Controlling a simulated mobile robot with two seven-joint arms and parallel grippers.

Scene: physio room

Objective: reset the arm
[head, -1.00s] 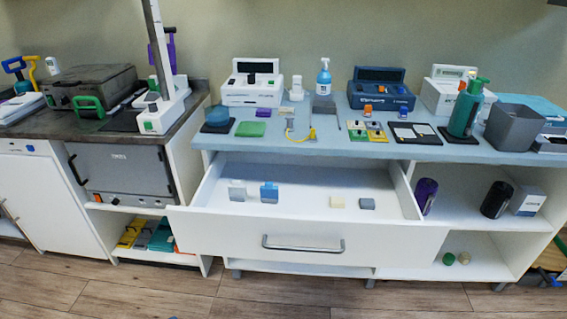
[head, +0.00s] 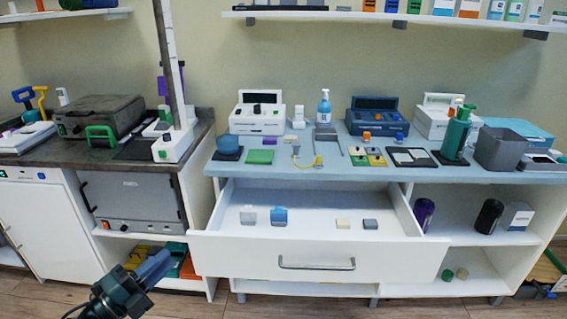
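My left gripper (head: 152,268) shows at the bottom left of the head view, pointing up and to the right. It is in front of the low shelf of the left cabinet, apart from the open drawer (head: 235,241). Its dark body is clear, but its fingers blend with the shelf items behind, so I cannot tell whether they are open or shut. I see nothing clearly held in it. My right gripper is not in view.
The white drawer stands pulled out, holding a few small blocks and a blue item (head: 279,216). The blue counter (head: 225,168) above carries devices, a spray bottle (head: 324,108) and a grey bin (head: 497,150). Wooden floor (head: 200,309) shows in front.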

